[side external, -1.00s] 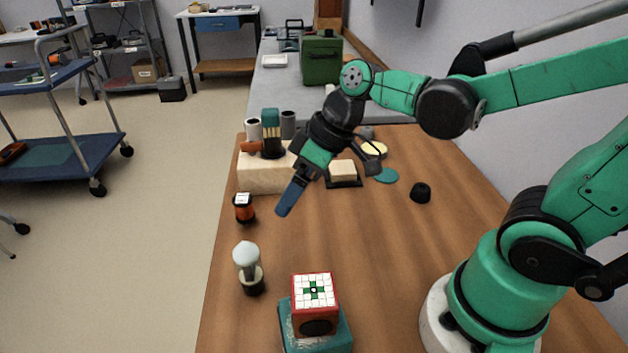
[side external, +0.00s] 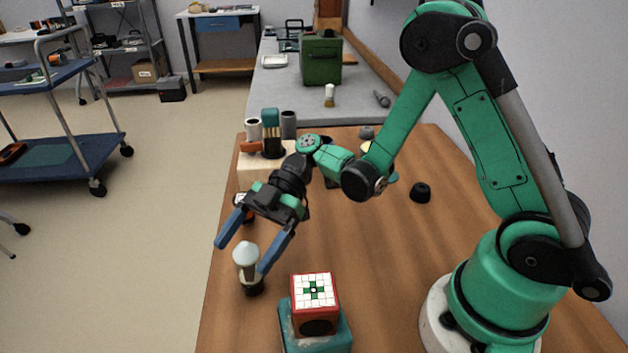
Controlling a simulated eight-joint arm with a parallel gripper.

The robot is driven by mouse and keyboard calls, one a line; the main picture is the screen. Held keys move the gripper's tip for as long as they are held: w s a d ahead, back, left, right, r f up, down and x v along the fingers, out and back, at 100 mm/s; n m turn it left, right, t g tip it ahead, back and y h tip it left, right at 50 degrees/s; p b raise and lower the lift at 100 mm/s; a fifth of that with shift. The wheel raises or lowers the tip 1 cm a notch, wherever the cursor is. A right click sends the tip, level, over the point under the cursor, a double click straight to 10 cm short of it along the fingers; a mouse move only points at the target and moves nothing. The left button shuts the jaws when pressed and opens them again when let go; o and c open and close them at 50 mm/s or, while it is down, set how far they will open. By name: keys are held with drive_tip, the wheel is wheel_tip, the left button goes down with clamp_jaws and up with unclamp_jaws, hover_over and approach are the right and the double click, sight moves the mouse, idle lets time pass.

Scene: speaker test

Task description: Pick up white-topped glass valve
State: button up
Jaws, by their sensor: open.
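The white-topped glass valve (side external: 246,256) stands upright near the left edge of the wooden table. It has a pale rounded top, a glassy middle and a dark base (side external: 253,286). My gripper (side external: 241,256) is open, with its two blue fingers spread wide. In the picture, the left fingertip is to the upper left of the valve and the right fingertip is beside its right side. I cannot tell whether either finger touches it. The fingers hold nothing.
A red box with a white-and-green patterned top (side external: 314,291) sits on a teal block (side external: 344,334), right of the valve. A small orange-and-black item is partly hidden behind my gripper. A black knob (side external: 420,192) stands farther right. The table's middle is clear.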

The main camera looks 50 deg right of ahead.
drive_tip(key=shift+x, duration=1.15)
clamp_jaws()
drive_tip(key=shift+r, duration=0.1)
